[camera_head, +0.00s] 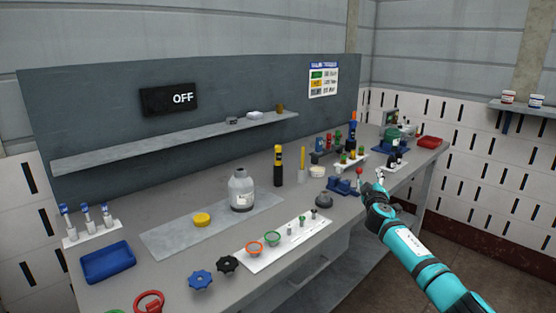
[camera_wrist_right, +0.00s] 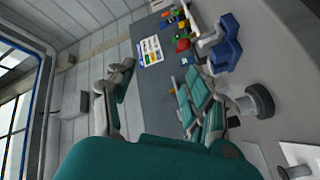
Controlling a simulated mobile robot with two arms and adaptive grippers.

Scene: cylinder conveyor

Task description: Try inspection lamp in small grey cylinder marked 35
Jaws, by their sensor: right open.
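A small grey cylinder (camera_head: 242,192) with a shoulder and short neck stands upright on a grey mat; the mark on its label is too small to read. A black and yellow stick-shaped item (camera_head: 278,168), possibly the inspection lamp, stands upright behind it to the right. A slim yellow stick (camera_head: 302,160) stands in a pale base beside that; I cannot tell for certain which is the lamp. My right gripper (camera_head: 371,183) is above the bench's right front edge, well right of the cylinder. Its fingers are apart and empty in the right wrist view (camera_wrist_right: 158,95). My left gripper is out of view.
A yellow cap (camera_head: 201,220) lies on the mat (camera_head: 165,238). A white rack (camera_head: 252,254) holds ring gauges and small parts at the front. A blue stand (camera_head: 343,187) and dark grey round part (camera_head: 323,200) are near my right gripper. A blue tray (camera_head: 108,262) lies left. The wall sign reads OFF (camera_head: 169,99).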

